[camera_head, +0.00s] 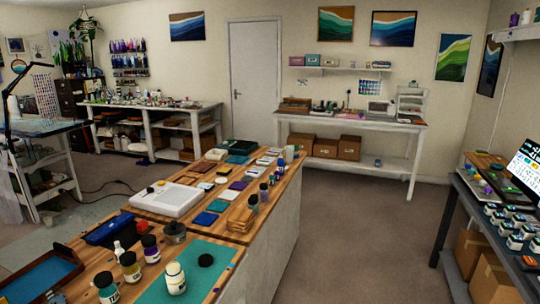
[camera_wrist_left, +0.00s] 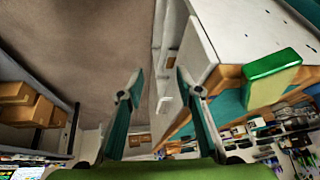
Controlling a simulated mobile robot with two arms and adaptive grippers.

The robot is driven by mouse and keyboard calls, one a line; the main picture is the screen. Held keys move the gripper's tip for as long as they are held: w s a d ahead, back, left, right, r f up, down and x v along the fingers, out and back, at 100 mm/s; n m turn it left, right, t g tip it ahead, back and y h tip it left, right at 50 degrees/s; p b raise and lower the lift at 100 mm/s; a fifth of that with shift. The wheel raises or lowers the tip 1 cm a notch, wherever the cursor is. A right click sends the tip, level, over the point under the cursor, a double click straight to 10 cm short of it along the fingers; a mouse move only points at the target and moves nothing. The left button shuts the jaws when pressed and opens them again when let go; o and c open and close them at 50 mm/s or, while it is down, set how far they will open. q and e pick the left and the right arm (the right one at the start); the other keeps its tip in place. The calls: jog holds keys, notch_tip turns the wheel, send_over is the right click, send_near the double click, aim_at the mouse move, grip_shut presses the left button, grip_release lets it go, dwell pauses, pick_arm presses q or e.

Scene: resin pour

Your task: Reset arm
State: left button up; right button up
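My left gripper (camera_wrist_left: 157,92) shows in the left wrist view, with its two fingers spread apart and nothing between them. Beyond the fingers the view is tilted, with bare floor at the upper left and a white panel and wood edge at the right. The fingers touch nothing that I can see. Neither gripper shows in the head view. My right gripper is hidden from both views.
The wooden workbench (camera_head: 150,209) carries a teal mat (camera_head: 205,262), a white bottle (camera_head: 175,278), a black lid (camera_head: 205,260), a pale device (camera_head: 168,199) and several jars. A dark side table (camera_head: 462,190) stands at right. Open floor (camera_head: 350,232) lies between them.

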pick_arm(q)
jog(key=s+f+g, duration=0.2)
jog(key=s+f, duration=0.1)
jog(key=s, duration=0.2)
notch_tip(320, 180, down, 26)
jog(key=s+g, duration=0.1)
jog(key=s, duration=0.2)
jog(key=s+a+f+g, duration=0.1)
jog(key=s+a+f, duration=0.1)
jog(key=s+f, duration=1.3)
jog(key=shift+s, duration=0.5)
